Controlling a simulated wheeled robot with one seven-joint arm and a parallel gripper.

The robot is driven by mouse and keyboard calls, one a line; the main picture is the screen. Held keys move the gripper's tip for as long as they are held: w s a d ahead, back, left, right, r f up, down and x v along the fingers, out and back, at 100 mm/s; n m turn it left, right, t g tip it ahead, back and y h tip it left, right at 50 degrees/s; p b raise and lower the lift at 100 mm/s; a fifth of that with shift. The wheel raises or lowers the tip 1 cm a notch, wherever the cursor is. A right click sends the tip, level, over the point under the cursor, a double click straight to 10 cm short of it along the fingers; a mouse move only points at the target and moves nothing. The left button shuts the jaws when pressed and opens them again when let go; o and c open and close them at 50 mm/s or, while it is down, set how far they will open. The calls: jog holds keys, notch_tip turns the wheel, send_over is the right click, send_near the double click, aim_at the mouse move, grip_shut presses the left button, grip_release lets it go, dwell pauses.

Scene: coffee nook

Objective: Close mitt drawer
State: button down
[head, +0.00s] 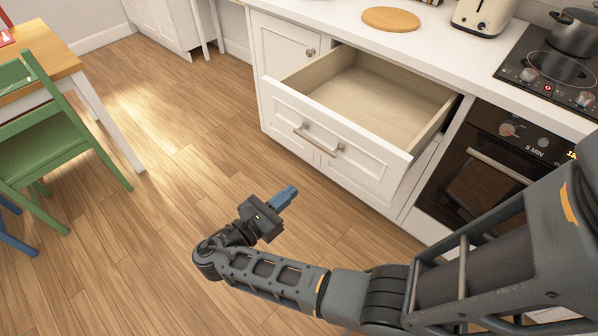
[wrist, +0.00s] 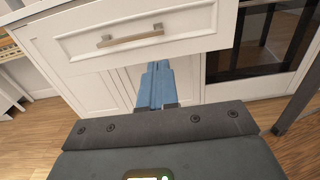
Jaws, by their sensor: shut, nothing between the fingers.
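The white drawer (head: 335,145) is pulled out from the counter, and its wooden inside (head: 375,88) looks empty. Its bar handle (head: 318,140) is on the front panel. In the wrist view the drawer front (wrist: 140,32) and its handle (wrist: 131,36) are at the upper left. My gripper (head: 287,194) is shut and empty, out in front of the drawer and apart from it. Its blue fingers (wrist: 156,85) show together in the wrist view, below the drawer front in the picture. No mitt is in view.
An oven (head: 480,165) is right of the drawer, under a cooktop (head: 555,70). The white counter (head: 440,50) holds a round board (head: 391,19) and a toaster (head: 485,14). A green chair (head: 50,140) and table (head: 40,62) stand at the left. The floor between is clear.

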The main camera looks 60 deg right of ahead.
jog(key=p+x, duration=0.2)
jog(key=x, duration=1.1)
jog(key=shift+d, duration=0.4)
